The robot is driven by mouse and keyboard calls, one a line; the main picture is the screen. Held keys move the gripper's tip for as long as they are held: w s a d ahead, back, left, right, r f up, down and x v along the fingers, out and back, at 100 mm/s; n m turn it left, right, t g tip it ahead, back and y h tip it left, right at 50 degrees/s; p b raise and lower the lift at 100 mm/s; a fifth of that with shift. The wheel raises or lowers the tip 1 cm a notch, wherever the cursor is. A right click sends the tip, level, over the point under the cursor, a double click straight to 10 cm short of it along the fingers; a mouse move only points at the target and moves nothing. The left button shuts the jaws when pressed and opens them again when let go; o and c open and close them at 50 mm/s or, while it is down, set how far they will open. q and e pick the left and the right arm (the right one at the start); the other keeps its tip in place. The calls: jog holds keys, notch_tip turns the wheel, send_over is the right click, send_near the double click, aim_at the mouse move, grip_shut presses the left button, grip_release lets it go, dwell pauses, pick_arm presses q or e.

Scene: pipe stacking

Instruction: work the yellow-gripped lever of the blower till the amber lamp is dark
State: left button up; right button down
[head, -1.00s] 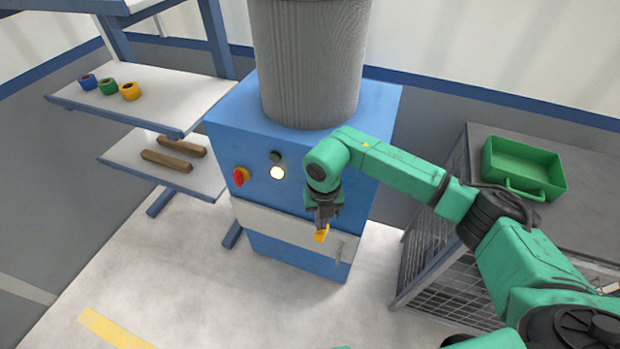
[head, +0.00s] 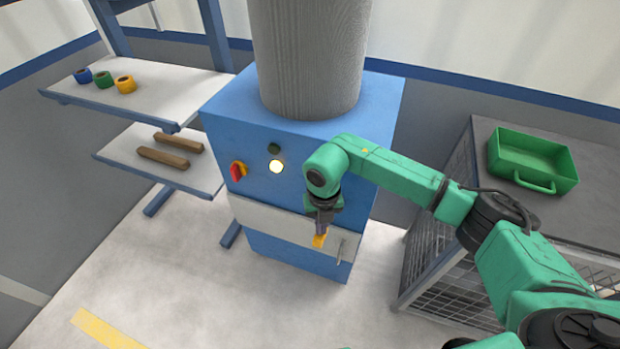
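The blower is a blue cabinet (head: 232,118) with a tall grey ribbed cylinder (head: 310,60) on top. Its amber lamp (head: 276,166) is lit, glowing bright pale yellow on the front. The lever's yellow grip (head: 319,241) shows low on the front, before the pale band. My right gripper (head: 321,229) points down at the grip, its fingertips at the grip's upper end. The fingers hide part of the grip and the lever's shaft. The fingers are too small to tell whether they are closed on it. My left gripper is out of view.
Left stands a shelf (head: 180,95) with tape rolls and brown bars. Right is a mesh-sided bench (head: 590,150) with a green tray (head: 490,150).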

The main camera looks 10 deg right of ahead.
notch_tip(320, 180, down, 5)
jog(key=b, duration=0.3)
jog(key=shift+f+b, duration=0.15)
jog(key=shift+b, duration=0.2)
notch_tip(320, 180, up, 10)
jog(key=p, duration=0.7)
jog(key=shift+r, duration=0.2)
jog(key=shift+f, duration=0.15)
notch_tip(320, 180, down, 10)
jog(key=b, duration=0.8)
notch_tip(320, 180, up, 10)
jog(key=p, duration=0.6)
jog(key=shift+p, duration=0.35)
